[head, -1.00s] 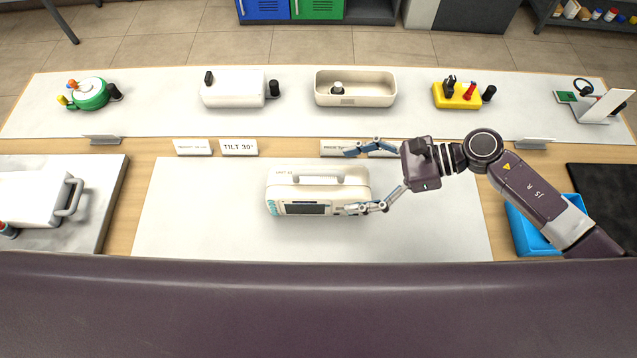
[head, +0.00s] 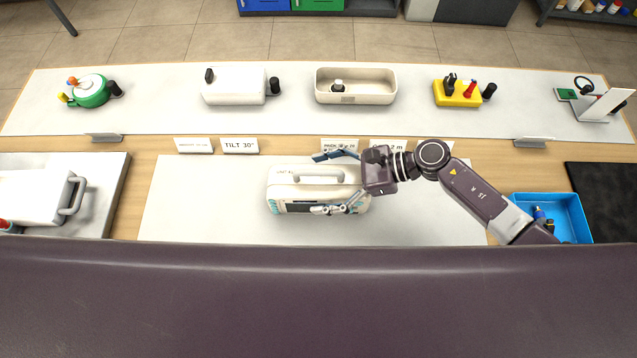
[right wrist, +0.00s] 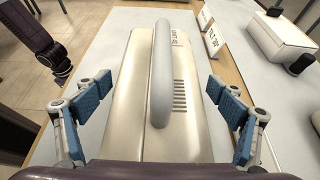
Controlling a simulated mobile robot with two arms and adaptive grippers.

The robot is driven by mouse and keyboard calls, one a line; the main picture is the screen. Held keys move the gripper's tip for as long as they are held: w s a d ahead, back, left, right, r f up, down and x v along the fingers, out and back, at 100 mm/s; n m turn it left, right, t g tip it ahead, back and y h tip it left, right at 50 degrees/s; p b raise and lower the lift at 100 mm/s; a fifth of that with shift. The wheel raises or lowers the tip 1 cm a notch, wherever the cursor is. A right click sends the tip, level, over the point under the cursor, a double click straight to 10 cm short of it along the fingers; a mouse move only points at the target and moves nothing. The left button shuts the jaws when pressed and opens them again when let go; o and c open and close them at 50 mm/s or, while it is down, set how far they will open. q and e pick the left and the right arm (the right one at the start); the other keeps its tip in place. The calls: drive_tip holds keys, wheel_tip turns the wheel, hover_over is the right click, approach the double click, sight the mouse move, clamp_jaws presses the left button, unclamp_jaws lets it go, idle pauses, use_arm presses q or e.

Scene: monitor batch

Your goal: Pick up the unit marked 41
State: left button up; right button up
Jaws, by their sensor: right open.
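The cream unit (head: 279,191) with a light grey top handle (head: 318,177) stands upright on the white mat. Its top label reads "UNIT 41" in the right wrist view (right wrist: 128,110), though the last digit is small. My right gripper (head: 322,183) is open above the right part of the unit. In the right wrist view, the open fingers (right wrist: 165,98) are on either side of the body and handle, with gaps on both sides. I see no contact with the handle. Part of the unit's front is hidden by a finger.
Another white unit (head: 35,196) with a handle lies on a grey slab at left. Label cards (head: 239,146) stand behind the mat. A blue bin (head: 575,215) is at right. A back shelf strip holds a white box (head: 235,88), a cream tray (head: 355,99) and a yellow block (head: 458,98).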

drive_tip(key=shift+c, duration=0.2)
drive_tip(key=c, duration=2)
drive_tip(key=shift+w+a+r, duration=0.1)
drive_tip(key=shift+c, duration=0.7)
